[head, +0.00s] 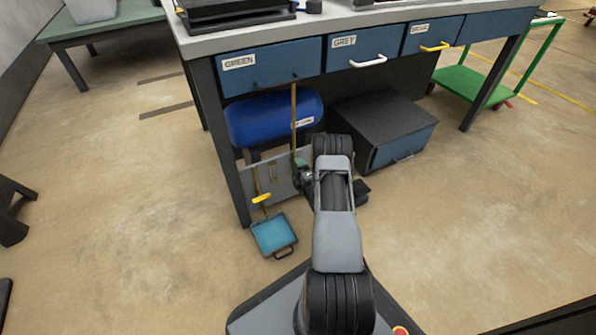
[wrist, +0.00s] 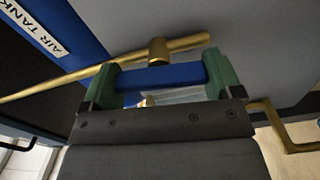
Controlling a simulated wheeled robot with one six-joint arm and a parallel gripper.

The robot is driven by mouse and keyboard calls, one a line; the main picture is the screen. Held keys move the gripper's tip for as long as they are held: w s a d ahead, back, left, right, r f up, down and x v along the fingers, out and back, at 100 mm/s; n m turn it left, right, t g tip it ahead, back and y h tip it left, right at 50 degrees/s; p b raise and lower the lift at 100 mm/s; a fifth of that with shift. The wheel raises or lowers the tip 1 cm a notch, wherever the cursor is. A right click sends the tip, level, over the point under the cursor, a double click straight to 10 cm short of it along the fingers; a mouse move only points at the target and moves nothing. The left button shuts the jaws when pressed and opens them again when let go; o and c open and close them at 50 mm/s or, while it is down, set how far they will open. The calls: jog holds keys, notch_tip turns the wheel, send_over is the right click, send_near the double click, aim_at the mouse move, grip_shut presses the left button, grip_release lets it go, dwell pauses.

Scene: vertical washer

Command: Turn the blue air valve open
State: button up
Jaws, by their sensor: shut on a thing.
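The blue air valve handle (wrist: 172,77) is a flat blue bar in the wrist view, in front of a brass fitting (wrist: 158,50) on a brass pipe. My gripper (wrist: 162,80) has its two green fingers at the two ends of the bar and is shut on it. The bar lies roughly level in that view, tilted slightly. In the head view my gripper (head: 303,168) is low under the bench beside the thin upright pipe (head: 294,120); the valve handle cannot be made out there. The blue air tank (head: 270,122) lies just behind and above; its label (wrist: 38,28) shows in the wrist view.
The workbench (head: 222,45) with labelled drawers overhangs my arm. A dark cabinet with a blue drawer (head: 402,148) stands close right. A yellow handle (head: 262,199) and a blue tray (head: 273,236) are at the lower left. The floor in front is mostly clear.

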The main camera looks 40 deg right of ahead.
jog(key=shift+n, duration=0.9)
jog(key=o, duration=0.7)
jog(key=shift+o, duration=0.2)
jog(key=shift+s, duration=0.1)
jog(key=s+a+p, duration=0.1)
jog(key=s+p, duration=0.3)
jog(key=s, duration=0.9)
jog(key=shift+s+a+p, duration=0.3)
jog(key=shift+a+p, duration=0.1)
jog(key=shift+f, duration=0.1)
